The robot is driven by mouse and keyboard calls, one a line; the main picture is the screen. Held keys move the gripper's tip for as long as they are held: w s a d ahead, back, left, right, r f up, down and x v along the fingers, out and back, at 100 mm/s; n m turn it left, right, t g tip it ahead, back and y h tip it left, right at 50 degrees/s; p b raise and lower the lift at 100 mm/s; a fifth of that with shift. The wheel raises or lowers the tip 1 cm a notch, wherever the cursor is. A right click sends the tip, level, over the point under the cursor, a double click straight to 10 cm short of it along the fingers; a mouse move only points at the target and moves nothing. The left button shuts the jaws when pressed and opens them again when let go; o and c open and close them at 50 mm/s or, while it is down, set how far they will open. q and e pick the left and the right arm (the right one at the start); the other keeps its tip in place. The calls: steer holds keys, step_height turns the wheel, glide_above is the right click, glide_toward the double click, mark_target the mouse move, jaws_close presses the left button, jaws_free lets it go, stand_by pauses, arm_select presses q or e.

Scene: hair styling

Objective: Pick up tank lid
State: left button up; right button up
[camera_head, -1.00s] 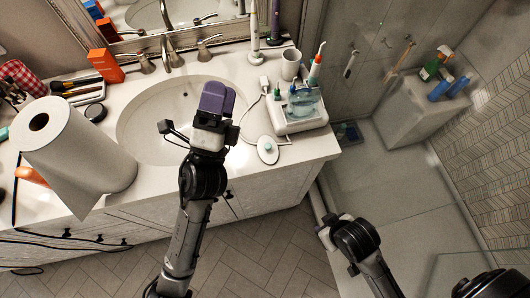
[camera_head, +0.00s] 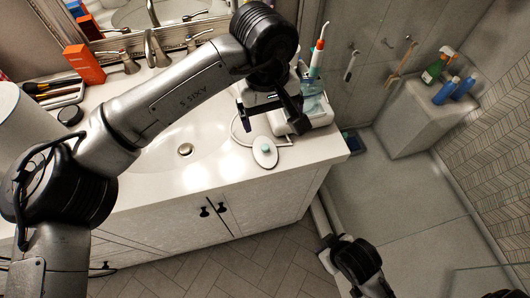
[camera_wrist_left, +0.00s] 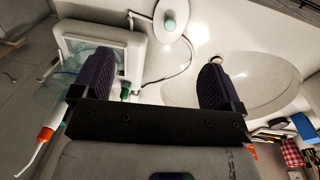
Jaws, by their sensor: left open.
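The tank lid (camera_head: 265,152), a white oval piece with a teal knob, lies flat on the counter near its front edge. It also shows at the top of the left wrist view (camera_wrist_left: 171,24). My left gripper (camera_head: 268,112) is open and empty, with its fingers spread above the counter just behind the lid. In the left wrist view its two purple pads (camera_wrist_left: 155,80) are wide apart, with the lid beyond them. The water flosser (camera_head: 312,100), with its clear bluish tank, stands right beside the gripper and is partly hidden by it. My right gripper's fingers cannot be made out.
The sink basin (camera_head: 190,145) lies left of the lid, partly covered by my left arm. A cord (camera_head: 236,128) curves beside the lid. A paper towel roll (camera_head: 15,125) stands at the left. An orange box (camera_head: 85,64) and the faucet (camera_head: 155,48) are at the back.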

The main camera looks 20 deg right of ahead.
mark_target(265, 147)
arm_select(q)
steer(key=shift+t+y, duration=0.3)
steer(key=shift+y, duration=0.1)
steer(key=f, duration=0.2)
steer(key=f+p, duration=0.1)
steer(key=f, duration=0.2)
steer(key=a+f, duration=0.1)
steer(key=f, duration=0.2)
steer(key=shift+w, duration=0.4)
steer(key=shift+f+p, duration=0.6)
steer(key=shift+p, duration=0.1)
step_height(265, 147, down, 3)
steer(key=shift+d+f+p, duration=0.1)
steer(key=shift+d+p, duration=0.05)
steer(key=shift+p, duration=0.4)
steer(key=shift+f, duration=0.5)
steer(key=shift+c, duration=0.2)
steer(key=c, duration=0.9)
steer(key=shift+c, duration=0.2)
